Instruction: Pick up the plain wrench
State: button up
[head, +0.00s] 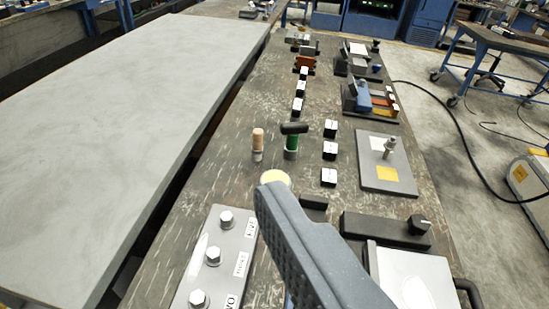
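I cannot make out a plain wrench in the head view; it may be hidden or outside the picture. My gripper (274,192) reaches in from the bottom centre over the dark worktable (225,165). It shows as one thick grey finger-like shape, so I cannot tell whether it is open or shut. No held object shows at its tip. A pale yellow disc (275,177) shows just beyond the tip. Farther on stand a green-handled tool with a black crossbar (291,141) and a wooden-handled tool (258,143).
A grey plate with hex bolts (226,248) lies at left. Several black cubes with white tops (330,152) form rows. A grey board with a metal post (401,168) and a black knob box (385,231) are at right. A pale table (120,110) stands left across a gap.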

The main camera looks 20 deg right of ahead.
aim_at(293, 129)
jog(key=z, duration=0.05)
jog(key=k, duration=0.6)
jog(key=u, duration=0.35)
jog(key=i, duration=1.55)
jog(key=u, duration=0.05)
